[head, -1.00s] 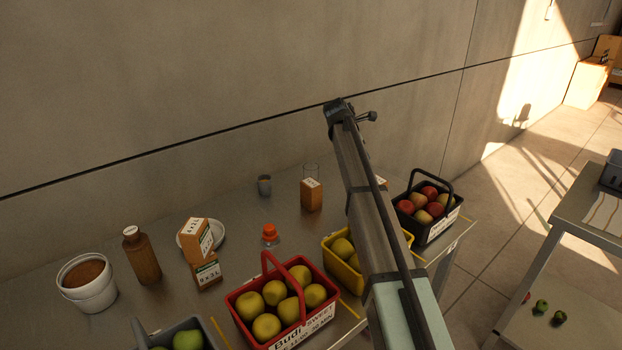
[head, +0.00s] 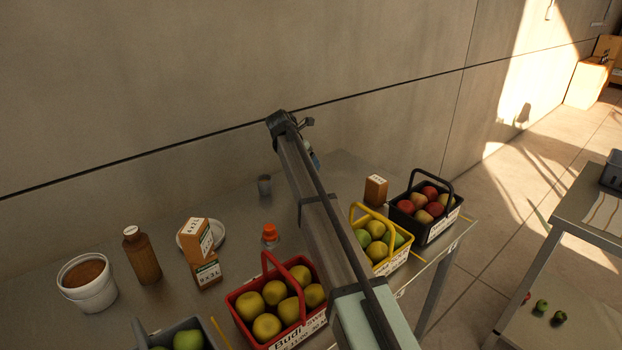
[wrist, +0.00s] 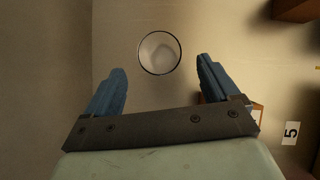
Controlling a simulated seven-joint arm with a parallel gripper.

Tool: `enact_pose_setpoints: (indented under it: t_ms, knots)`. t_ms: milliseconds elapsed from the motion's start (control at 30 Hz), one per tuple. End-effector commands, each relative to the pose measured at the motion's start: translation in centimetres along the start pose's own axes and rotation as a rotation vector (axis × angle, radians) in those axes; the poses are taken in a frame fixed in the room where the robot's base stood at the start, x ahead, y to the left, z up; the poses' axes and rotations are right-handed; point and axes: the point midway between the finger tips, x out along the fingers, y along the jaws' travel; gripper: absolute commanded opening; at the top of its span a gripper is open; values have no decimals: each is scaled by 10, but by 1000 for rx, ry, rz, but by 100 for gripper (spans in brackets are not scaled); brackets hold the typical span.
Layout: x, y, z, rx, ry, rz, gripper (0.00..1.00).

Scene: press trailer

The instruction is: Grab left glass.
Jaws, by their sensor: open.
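A small greyish glass (head: 264,185) stands upright on the steel table near the wall, left of my arm in the head view. In the wrist view, a round glass (wrist: 160,52) with a dark rim is seen from above. It lies ahead of and between my fingertips, with a gap to both. I cannot tell for sure which glass this is. My gripper (wrist: 162,75) is open and empty, with two blue fingers spread apart. In the head view my arm hides most of the gripper; only a bit of blue shows beside it.
A red basket of yellow apples (head: 271,308), a yellow basket (head: 392,262) and a black basket (head: 434,236) line the table's front. Cartons (head: 375,190) stand nearby, one (wrist: 245,113) close to the right finger. A bottle with an orange cap (head: 270,234) stands behind the red basket.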

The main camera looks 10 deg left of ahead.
Motion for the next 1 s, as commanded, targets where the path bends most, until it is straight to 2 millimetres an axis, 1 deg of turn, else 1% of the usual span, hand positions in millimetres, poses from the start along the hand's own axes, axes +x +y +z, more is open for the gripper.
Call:
enact_pose_setpoints:
  t_ms: [33,100,200,467,733,833,1000]
  knots:
    - [11,0,0,1,1,-2,88]
    - [22,0,0,1,1,-2,88]
    - [32,0,0,1,0,0,88]
    - [46,0,-1,1,1,-1,88]
    - [80,0,-2,2,1,-2,88]
    - [87,0,-2,2,0,0,88]
    - [88,0,-2,2,0,0,88]
